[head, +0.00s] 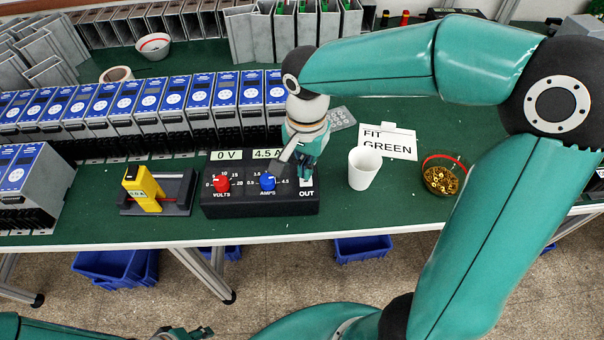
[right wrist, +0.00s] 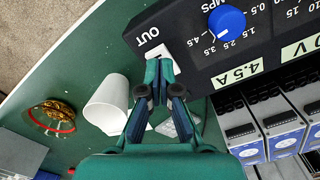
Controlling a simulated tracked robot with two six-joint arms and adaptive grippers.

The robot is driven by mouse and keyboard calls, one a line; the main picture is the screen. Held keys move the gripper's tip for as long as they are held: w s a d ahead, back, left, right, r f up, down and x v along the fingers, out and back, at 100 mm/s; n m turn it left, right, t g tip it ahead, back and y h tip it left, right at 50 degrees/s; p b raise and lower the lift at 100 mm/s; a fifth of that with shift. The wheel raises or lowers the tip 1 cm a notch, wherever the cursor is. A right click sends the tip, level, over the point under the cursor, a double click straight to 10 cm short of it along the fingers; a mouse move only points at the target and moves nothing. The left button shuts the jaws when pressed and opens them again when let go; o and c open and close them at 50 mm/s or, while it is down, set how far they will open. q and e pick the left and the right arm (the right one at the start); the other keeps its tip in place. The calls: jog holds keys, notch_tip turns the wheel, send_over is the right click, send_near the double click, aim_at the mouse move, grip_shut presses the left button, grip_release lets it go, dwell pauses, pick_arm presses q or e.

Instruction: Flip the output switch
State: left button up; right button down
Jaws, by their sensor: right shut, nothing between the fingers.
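The black control box (head: 240,205) stands on the green bench with a red VOLTS knob (head: 221,184), a blue AMPS knob (head: 267,182) and labels reading 0 V and 4.5 A. The white output switch (head: 306,183) is at its right end above OUT. It also shows in the right wrist view (right wrist: 158,53), partly hidden by the fingertips. My right gripper (head: 303,172) is shut and empty, its tips at the switch; I cannot tell whether they touch. The fingers fill the middle of the right wrist view (right wrist: 157,75). My left gripper (head: 187,332) is partly visible at the bottom edge.
A white cup (head: 364,168) stands right of the box, near a FIT GREEN card (head: 402,143) and a bowl of brass pieces (head: 440,178). A yellow meter (head: 143,190) in a dark holder is to the left. Blue-faced units (head: 150,95) line up behind.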

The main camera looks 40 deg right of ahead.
jog(key=shift+f+b, duration=1)
jog(key=shift+f, duration=0.15)
dwell(0.4)
jog(key=shift+r+p, duration=2.75)
jog(key=shift+r, duration=0.8)
jog(key=shift+f, duration=0.1)
